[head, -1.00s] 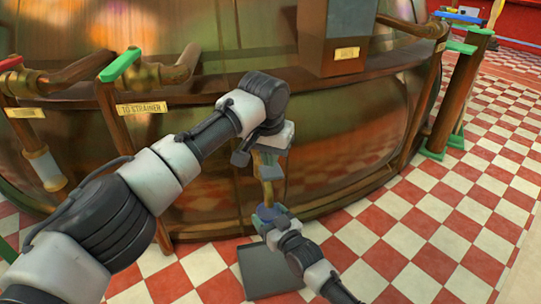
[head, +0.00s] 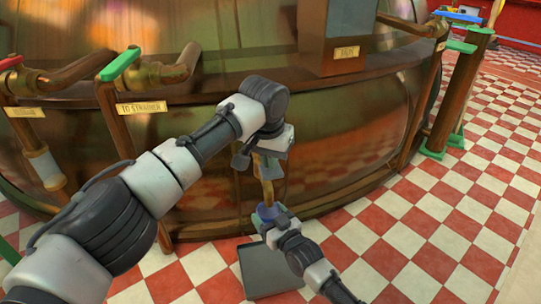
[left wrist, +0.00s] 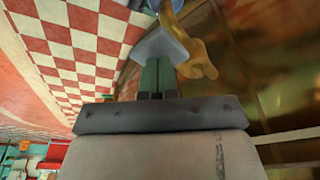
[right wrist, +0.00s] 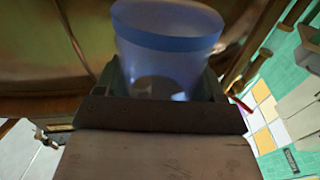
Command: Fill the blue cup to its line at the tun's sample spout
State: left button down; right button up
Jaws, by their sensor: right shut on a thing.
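The blue cup (right wrist: 165,60) is see-through with a darker blue band near its rim. My right gripper (head: 272,222) is shut on it; the cup also shows in the head view (head: 268,211), under the brass spout (head: 268,190) at the front of the copper tun (head: 330,150). I cannot tell the level inside the cup. My left gripper (left wrist: 158,68) points at a pale blue-grey piece (left wrist: 160,45) beside the brass spout, which also shows in the left wrist view (left wrist: 200,62). Its green fingers look close together with nothing clear between them. Whether they touch the piece is unclear.
A dark flat tray (head: 268,272) lies on the checkered floor below the cup. A green-handled valve (head: 120,66) labelled "TO STRAINER" and a red-handled one (head: 11,62) stand at left. A box (head: 338,35) hangs on the tun.

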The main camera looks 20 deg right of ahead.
pick_arm(q)
jog(key=shift+f, duration=1.3)
dwell(1.5)
dwell(2.5)
